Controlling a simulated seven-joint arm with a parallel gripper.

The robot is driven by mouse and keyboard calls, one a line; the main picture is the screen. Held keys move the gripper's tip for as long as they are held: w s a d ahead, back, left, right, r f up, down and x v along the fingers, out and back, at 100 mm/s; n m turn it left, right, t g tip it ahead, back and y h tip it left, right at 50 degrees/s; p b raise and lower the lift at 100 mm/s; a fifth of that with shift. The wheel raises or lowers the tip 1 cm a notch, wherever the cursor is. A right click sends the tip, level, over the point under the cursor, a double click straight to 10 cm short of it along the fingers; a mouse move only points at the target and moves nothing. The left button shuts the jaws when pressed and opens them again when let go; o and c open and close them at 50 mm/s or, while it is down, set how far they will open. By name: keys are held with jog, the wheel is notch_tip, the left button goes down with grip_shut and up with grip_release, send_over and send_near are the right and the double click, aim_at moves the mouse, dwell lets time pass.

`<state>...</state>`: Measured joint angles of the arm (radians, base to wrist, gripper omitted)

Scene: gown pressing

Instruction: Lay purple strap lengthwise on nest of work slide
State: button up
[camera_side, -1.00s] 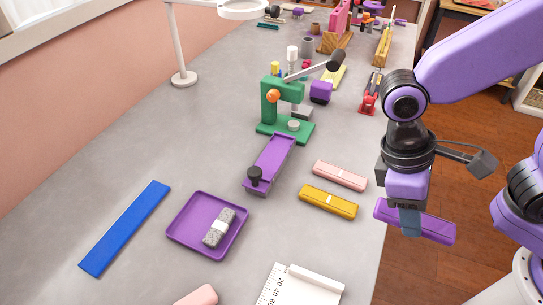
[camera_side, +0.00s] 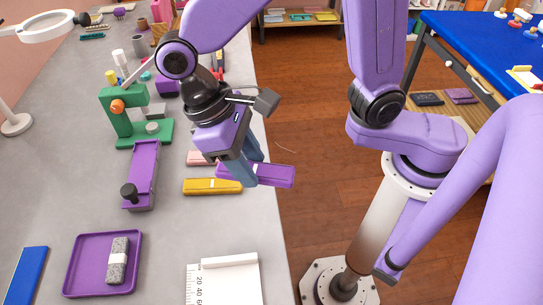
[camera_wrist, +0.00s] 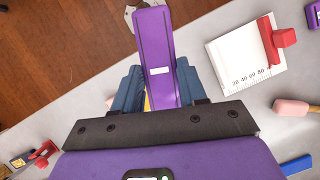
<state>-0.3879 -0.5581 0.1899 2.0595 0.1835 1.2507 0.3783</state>
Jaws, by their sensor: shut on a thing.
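The purple strap (camera_side: 275,175) is in my gripper (camera_side: 247,172), which is shut on it near its left part in the side view. The strap is held in the air by the table's right edge, its free end reaching out over the floor. In the wrist view the strap (camera_wrist: 153,45), with a small white label, points up the picture from between the blue fingers (camera_wrist: 158,88). The work slide (camera_side: 143,168) is a purple channel with a black knob at its near end. It runs out from the green press (camera_side: 125,118), left of my gripper and apart from the strap. Its nest looks empty.
A yellow strap (camera_side: 213,187) and a partly hidden pink strap (camera_side: 196,157) lie below my gripper. A purple tray (camera_side: 76,286) holds a grey strap (camera_side: 118,262). A white scale card (camera_side: 222,284) is at the front; a blue bar (camera_side: 27,274) lies left.

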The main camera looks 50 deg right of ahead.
jog(key=w+a+m+y, duration=0.2)
jog(key=w+m, duration=0.5)
jog(key=w, duration=0.6)
jog(key=w+a+f+m+y, duration=0.1)
jog(key=w+a+m+y, duration=0.2)
jog(key=w+m, duration=0.4)
jog(key=w+a, duration=0.1)
jog(key=w, duration=0.5)
jog(key=shift+w+a+t, duration=0.35)
jog(key=shift+t, duration=0.05)
send_over(142, 168)
jog(key=w+d, duration=0.1)
jog(key=shift+f, duration=3.55)
jog(key=shift+f, duration=0.95)
jog(key=o, duration=1.1)
jog(key=shift+o, duration=0.2)
jog(key=v, duration=1.7)
jog(key=shift+d+r, duration=0.15)
jog(key=shift+d, duration=0.1)
